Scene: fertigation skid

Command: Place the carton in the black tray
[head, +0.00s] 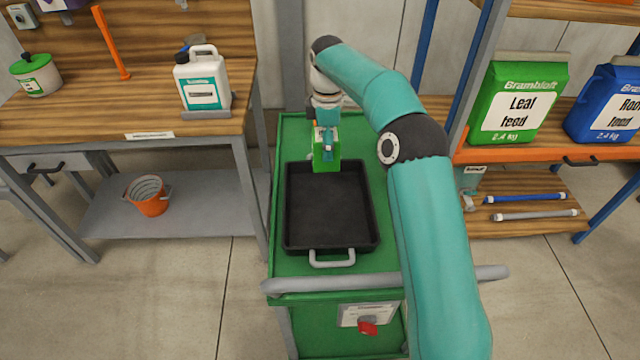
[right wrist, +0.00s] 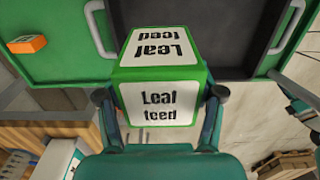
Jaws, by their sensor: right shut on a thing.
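The green carton (head: 325,163) with white "Leaf feed" labels is held by my right gripper (head: 327,140) at the tray's far edge in the head view. In the right wrist view the carton (right wrist: 158,98) sits between both fingers of my right gripper (right wrist: 160,105). The black tray (head: 368,215) lies flat on the green cart, empty where its floor shows. In the wrist view the tray (right wrist: 238,60) is partly hidden behind the carton. I cannot tell how high the carton is above it. My left gripper is not in view.
The green cart (head: 285,130) has a grey push bar (head: 310,285) at its near end. A small orange box (right wrist: 27,43) lies on the cart. A workbench with a white jug (head: 203,85) stands left; a shelf with a green bag (head: 515,100) and blue bag (head: 605,105) stands right.

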